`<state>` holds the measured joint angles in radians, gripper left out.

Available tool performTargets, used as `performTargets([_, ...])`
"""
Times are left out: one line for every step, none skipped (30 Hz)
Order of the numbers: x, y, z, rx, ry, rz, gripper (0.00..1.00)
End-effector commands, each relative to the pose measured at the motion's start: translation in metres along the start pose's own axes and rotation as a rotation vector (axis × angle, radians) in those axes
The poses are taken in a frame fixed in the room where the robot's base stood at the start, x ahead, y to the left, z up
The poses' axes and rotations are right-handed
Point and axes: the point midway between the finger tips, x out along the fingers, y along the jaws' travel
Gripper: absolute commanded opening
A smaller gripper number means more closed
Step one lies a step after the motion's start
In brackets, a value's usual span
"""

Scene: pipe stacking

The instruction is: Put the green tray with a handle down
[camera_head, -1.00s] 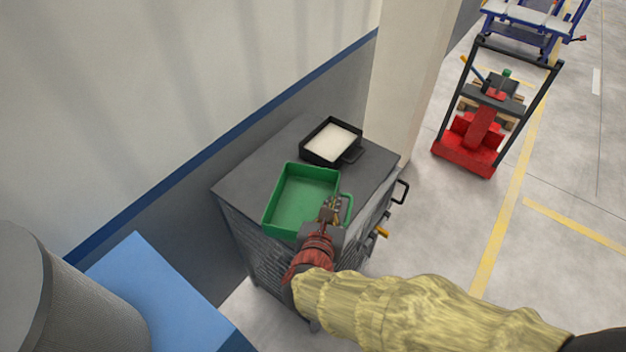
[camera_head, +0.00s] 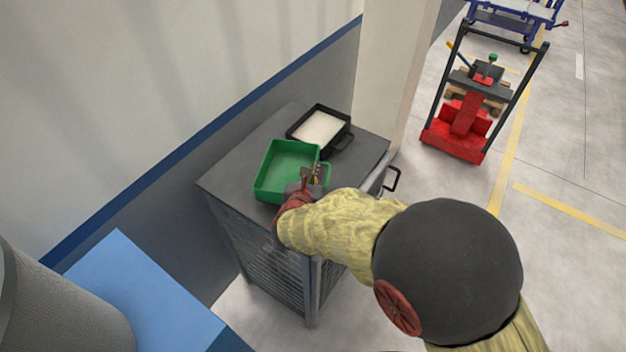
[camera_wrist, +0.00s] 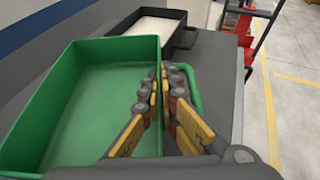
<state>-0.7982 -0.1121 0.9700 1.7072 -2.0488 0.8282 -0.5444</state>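The green tray with a handle (camera_head: 287,172) is over the front left of the grey cabinet's top (camera_head: 222,177). It looks level and empty. I cannot tell whether it rests on the top or hangs just above it. In the wrist view the tray (camera_wrist: 85,105) fills the left side, and its handle (camera_wrist: 191,82) sticks out on the right. My gripper (camera_wrist: 165,80) is at the tray's handle side, its fingers close together around the tray's edge. My arm and fingers hide part of that side. My gripper also shows in the head view (camera_head: 314,172).
A black tray with white contents (camera_head: 318,128) stands just behind the green tray. The cabinet top is bare at left and right. A wall is at left, a pillar (camera_head: 385,70) behind. A blue box (camera_head: 140,290) is at lower left, a red pallet truck (camera_head: 465,125) at upper right.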

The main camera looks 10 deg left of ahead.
Motion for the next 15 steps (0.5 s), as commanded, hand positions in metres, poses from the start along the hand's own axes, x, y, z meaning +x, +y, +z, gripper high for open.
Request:
performTargets([0.007,0.001,-0.005,0.000,0.000,-0.001,0.00])
performTargets([0.008,0.001,-0.010,0.000,0.001,-0.001,0.00])
performTargets([0.011,0.001,-0.017,0.000,0.002,-0.001,0.00])
performTargets([0.012,0.001,-0.021,0.000,0.002,-0.001,0.00])
performTargets([0.014,0.001,-0.025,-0.001,0.002,-0.001,0.00])
performTargets([0.016,0.001,-0.029,-0.001,0.001,0.000,0.00])
performTargets([0.017,0.001,-0.031,-0.001,0.001,0.000,0.00])
performTargets([0.017,0.001,-0.032,0.000,0.000,0.000,0.00])
performTargets([0.017,0.001,-0.031,0.001,-0.001,0.001,0.00])
performTargets([0.017,0.001,-0.031,0.002,-0.001,0.001,0.00])
performTargets([0.017,0.001,-0.030,0.002,-0.001,0.001,0.00])
performTargets([0.016,0.001,-0.030,0.002,-0.001,0.000,0.00])
performTargets([0.016,0.001,-0.030,0.002,-0.001,0.000,0.00])
performTargets([0.016,0.001,-0.030,0.001,-0.001,0.000,0.00])
performTargets([0.016,0.001,-0.030,0.001,-0.001,0.000,0.00])
